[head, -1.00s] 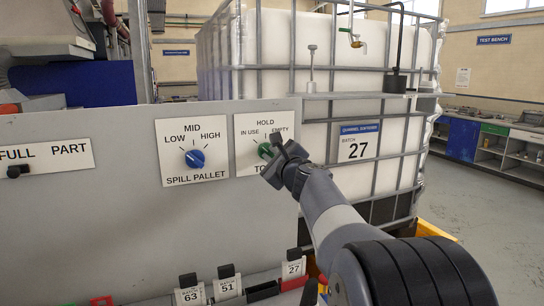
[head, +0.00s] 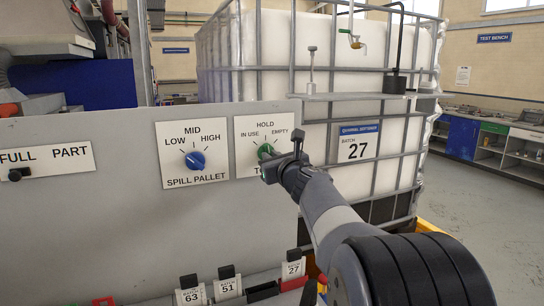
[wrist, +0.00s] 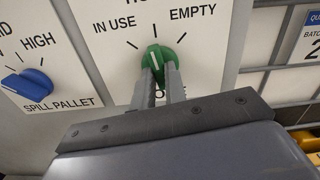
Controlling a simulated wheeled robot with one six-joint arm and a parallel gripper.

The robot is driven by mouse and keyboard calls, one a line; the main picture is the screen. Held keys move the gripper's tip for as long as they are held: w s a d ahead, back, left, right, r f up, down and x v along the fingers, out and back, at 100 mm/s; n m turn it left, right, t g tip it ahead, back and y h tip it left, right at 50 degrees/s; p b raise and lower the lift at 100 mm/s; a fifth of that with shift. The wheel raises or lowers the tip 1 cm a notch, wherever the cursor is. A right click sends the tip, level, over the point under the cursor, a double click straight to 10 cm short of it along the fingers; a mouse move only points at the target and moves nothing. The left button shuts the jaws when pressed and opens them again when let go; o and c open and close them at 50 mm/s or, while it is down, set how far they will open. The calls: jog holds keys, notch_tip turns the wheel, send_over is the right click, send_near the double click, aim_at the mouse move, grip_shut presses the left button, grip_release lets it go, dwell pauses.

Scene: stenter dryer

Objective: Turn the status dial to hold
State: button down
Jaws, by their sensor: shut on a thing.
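The green status dial (head: 266,151) sits on a white plate (head: 246,129) lettered IN USE, HOLD and EMPTY. In the wrist view the dial (wrist: 161,56) shows a white line pointing roughly up, towards the tick under HOLD. The HOLD word is mostly cut off at the top of that view. My gripper (wrist: 159,74) is shut on the dial's lower part, one finger on each side. In the head view my gripper (head: 269,163) covers the lower right of the dial and part of the bottom lettering.
A blue spill pallet dial (head: 195,160) with LOW, MID and HIGH stands to the left on the same grey panel (head: 95,220). A caged white tank (head: 265,50) stands behind. Batch tags (head: 228,286) line the panel's foot. The floor at right is clear.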

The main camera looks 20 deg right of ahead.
jog(key=shift+m, duration=0.6)
jog(key=c, duration=1.4)
grip_release()
jog(key=shift+c, duration=0.2)
jog(key=shift+s, duration=0.1)
jog(key=s+b, duration=0.1)
jog(key=s, duration=0.9)
jog(key=shift+s, duration=0.3)
jog(key=shift+w, duration=0.1)
